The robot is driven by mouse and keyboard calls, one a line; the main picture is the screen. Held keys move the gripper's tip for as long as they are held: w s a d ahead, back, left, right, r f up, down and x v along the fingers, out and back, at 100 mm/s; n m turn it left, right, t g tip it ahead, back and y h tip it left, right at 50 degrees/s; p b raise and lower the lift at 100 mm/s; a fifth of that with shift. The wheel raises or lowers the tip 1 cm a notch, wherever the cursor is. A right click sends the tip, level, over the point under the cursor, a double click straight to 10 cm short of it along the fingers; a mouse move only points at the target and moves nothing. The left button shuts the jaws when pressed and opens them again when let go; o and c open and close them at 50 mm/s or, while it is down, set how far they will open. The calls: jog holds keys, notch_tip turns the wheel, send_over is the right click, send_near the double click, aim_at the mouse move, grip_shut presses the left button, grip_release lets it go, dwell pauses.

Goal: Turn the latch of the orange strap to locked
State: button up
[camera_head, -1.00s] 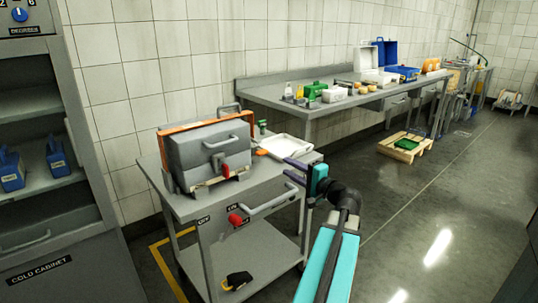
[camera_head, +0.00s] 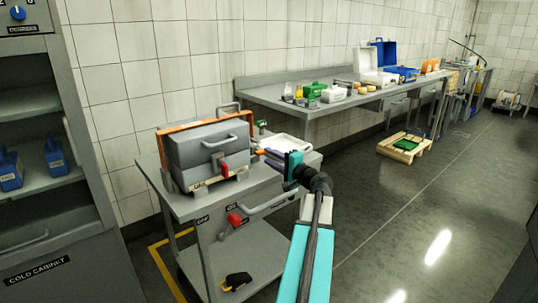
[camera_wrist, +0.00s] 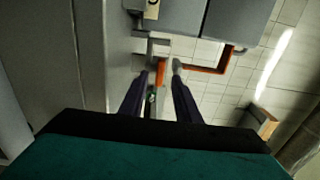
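A small orange-red lever, which looks like the strap's latch (camera_wrist: 160,71), lies between my fingertips in the wrist view. In the head view my gripper (camera_head: 268,153) is at the case's right side and hides that spot. My gripper (camera_wrist: 160,80) is open, with a finger on either side of the lever. I cannot tell whether either finger touches it.
A red handle (camera_head: 224,170) sits on the case's front. The cart (camera_head: 170,200) has a red knob (camera_head: 236,219) on its front panel and a white tray (camera_head: 287,143) on top. A long bench (camera_head: 330,108) stands behind.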

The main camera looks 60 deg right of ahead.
aim_at(264, 153)
jog(key=shift+x, duration=1.65)
